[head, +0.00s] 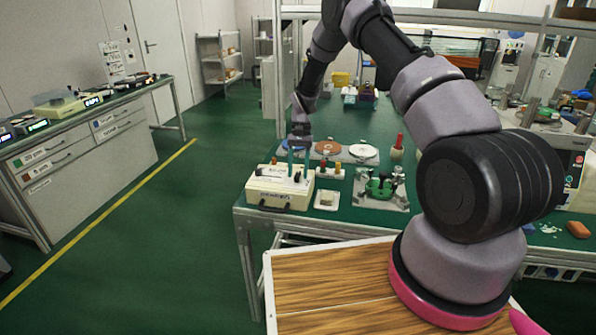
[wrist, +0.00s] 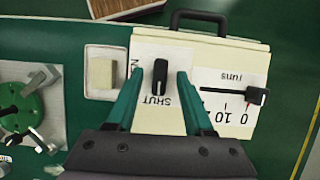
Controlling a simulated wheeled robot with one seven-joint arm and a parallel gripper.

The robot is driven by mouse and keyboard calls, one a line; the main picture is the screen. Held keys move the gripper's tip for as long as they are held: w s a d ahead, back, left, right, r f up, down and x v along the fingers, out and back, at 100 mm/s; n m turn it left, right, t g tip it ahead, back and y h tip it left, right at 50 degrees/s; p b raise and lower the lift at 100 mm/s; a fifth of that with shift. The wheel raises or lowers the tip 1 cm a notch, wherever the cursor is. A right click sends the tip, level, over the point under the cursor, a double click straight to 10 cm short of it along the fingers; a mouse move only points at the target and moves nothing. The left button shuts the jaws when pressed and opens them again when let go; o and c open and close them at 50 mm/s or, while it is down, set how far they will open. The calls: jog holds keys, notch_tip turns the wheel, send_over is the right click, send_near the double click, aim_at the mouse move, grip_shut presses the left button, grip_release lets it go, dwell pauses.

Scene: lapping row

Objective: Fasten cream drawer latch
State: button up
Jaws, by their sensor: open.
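The cream drawer unit (head: 265,198) stands at the near left corner of the green table, its black handle (head: 267,207) on the front. In the wrist view its cream top (wrist: 225,62) carries a black latch knob (wrist: 160,72) on a white label. The word SHUT reads upside down by the knob; another word is mostly hidden by a finger. My gripper (wrist: 158,76) is open, its teal fingers on either side of the knob with gaps visible. In the head view my gripper (head: 299,164) is over the unit and the knob is hard to make out.
A black slider (wrist: 256,96) on a 0–10 scale sits beside the knob. A small tray with a cream block (head: 327,199) and a green-knobbed fixture (head: 380,187) stand right of the unit. Lapping discs (head: 327,148) lie behind it.

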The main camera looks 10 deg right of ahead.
jog(key=v, duration=1)
jog(key=shift+r, duration=0.35)
jog(key=s+d+r+t, duration=0.2)
jog(key=s+r, duration=0.1)
jog(key=r, duration=0.6)
jog(key=s+d+r+t, duration=0.15)
jog(key=s+r, duration=0.25)
jog(key=r, duration=0.4)
jog(key=s+d+r+t, duration=0.2)
jog(key=s+r, duration=0.1)
jog(key=r, duration=0.6)
jog(key=s+d+r+t, duration=0.1)
jog(key=s+r+t, duration=0.1)
jog(key=s, duration=0.6)
jog(key=s+d+r+t, duration=0.2)
jog(key=s+r, duration=0.1)
jog(key=s, duration=0.5)
jog(key=s+d+r+t, duration=0.1)
jog(key=s+r+t, duration=0.1)
jog(key=s, duration=0.7)
jog(key=shift+d+r, duration=0.3)
jog(key=shift+r, duration=0.4)
